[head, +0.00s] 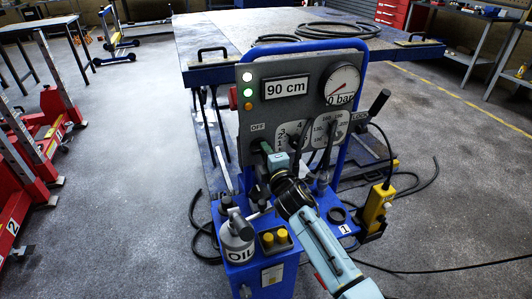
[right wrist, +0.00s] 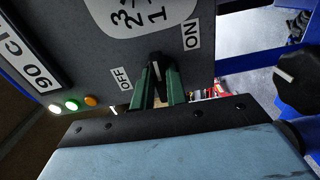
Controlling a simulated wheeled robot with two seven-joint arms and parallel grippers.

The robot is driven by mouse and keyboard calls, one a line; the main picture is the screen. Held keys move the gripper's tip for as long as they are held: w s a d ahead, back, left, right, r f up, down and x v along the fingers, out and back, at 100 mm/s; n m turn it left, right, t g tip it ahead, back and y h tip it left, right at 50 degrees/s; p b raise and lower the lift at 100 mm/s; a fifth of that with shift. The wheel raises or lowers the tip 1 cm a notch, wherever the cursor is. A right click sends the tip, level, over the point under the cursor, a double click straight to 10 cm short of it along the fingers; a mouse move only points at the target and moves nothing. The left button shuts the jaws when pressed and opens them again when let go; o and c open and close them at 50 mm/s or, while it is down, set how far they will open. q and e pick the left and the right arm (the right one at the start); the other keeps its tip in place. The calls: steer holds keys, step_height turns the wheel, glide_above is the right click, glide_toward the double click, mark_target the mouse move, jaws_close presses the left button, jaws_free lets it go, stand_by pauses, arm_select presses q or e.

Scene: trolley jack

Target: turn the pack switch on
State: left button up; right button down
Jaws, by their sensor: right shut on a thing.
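The pack switch (right wrist: 156,70) is a small black knob with a white line, seen in the right wrist view between the OFF label (right wrist: 125,79) and the ON label (right wrist: 191,37). My right gripper (right wrist: 157,90) is shut on the knob, with one green finger on each side of it. The white line stands between the two labels; I cannot tell its exact setting. In the head view my right gripper (head: 273,155) reaches the lower left of the grey control panel (head: 312,75), below the OFF label, and hides the switch. My left gripper is not in view.
The panel has a 90 cm display (head: 287,88), lit white and green lamps, a gauge (head: 342,85) reading 0 bar and selector dials. A yellow pendant (head: 377,208) hangs at right.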

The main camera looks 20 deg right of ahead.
steer(key=c, duration=1.5)
jaws_free()
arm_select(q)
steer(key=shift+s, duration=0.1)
arm_select(e)
steer(key=shift+o, duration=0.5)
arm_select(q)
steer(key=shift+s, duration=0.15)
arm_select(e)
steer(key=shift+s, duration=0.1)
